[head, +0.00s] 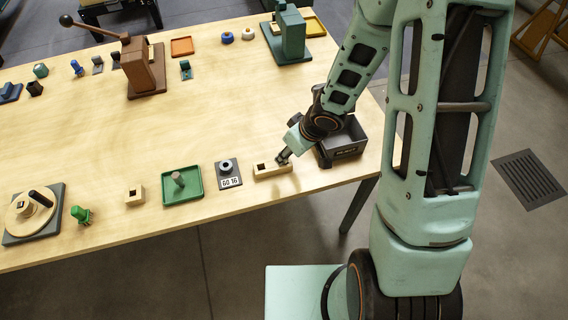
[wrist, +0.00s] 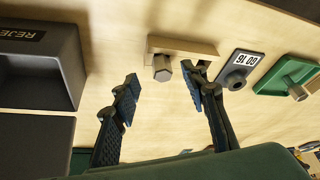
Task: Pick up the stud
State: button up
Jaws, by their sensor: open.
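The stud (wrist: 161,70) is a short grey-brown six-sided piece. It stands at one end of a pale wooden block (wrist: 182,46), which also shows near the table's front edge in the head view (head: 268,172). My gripper (wrist: 160,80) is open, with one finger on each side of the stud in the wrist view. The stud appears just beyond the fingertips; I cannot tell whether either finger touches it. In the head view my gripper (head: 283,158) is over the block's right end, where I cannot make out the stud clearly.
A dark bin marked as reject (head: 342,150) stands close to the right of my gripper. A lever press (head: 143,70) stands farther back. The table's middle is clear.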

jog(key=b+x, duration=0.1)
jog(key=x, duration=0.2)
jog(key=shift+a+f, duration=0.25)
jog(key=shift+c, duration=0.5)
grip_shut()
